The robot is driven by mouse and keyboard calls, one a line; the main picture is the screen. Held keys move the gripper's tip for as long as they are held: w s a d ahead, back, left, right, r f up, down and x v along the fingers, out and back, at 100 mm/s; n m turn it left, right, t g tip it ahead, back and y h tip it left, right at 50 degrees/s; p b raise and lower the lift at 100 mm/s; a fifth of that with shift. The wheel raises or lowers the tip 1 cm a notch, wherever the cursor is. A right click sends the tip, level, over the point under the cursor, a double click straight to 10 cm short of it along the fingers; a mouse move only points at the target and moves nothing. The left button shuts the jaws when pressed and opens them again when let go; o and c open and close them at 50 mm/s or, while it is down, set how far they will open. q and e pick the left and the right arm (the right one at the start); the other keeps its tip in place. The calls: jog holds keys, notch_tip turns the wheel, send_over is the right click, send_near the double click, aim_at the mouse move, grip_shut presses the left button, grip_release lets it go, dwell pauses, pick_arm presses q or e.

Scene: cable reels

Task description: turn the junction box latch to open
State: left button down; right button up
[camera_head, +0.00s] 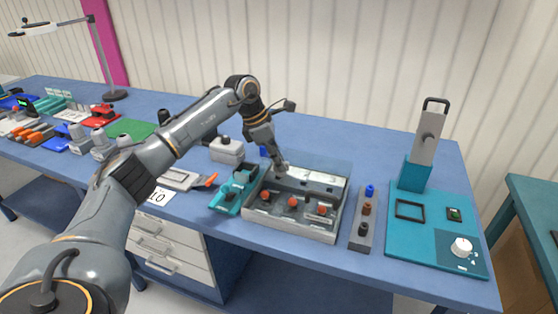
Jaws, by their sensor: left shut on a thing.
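The junction box (290,226) is a grey, open-topped box near the table's front edge, with orange-red knobs inside and a pale panel along its back. My left gripper (281,168) reaches down to the back left part of the box. Its fingers are shut on a small part there, which I take to be the latch; the fingers hide it, so its turn angle cannot be told. My right gripper is not in view.
Further right is a teal station (427,240) with an upright grey press (427,137). The blue table (360,150) is clear behind the box.

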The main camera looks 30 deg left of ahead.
pick_arm(q)
jog(key=m, duration=0.2)
jog(key=m+g, duration=0.1)
jog(key=m, duration=0.1)
jog(key=shift+w+m+g+h, duration=0.2)
jog(key=shift+m+g+h, duration=0.1)
jog(key=shift+m, duration=0.1)
dwell(0.4)
jog(key=c, duration=1.4)
grip_release()
jog(key=shift+a, duration=0.1)
jog(key=v, duration=1.2)
jog(key=shift+f, duration=0.1)
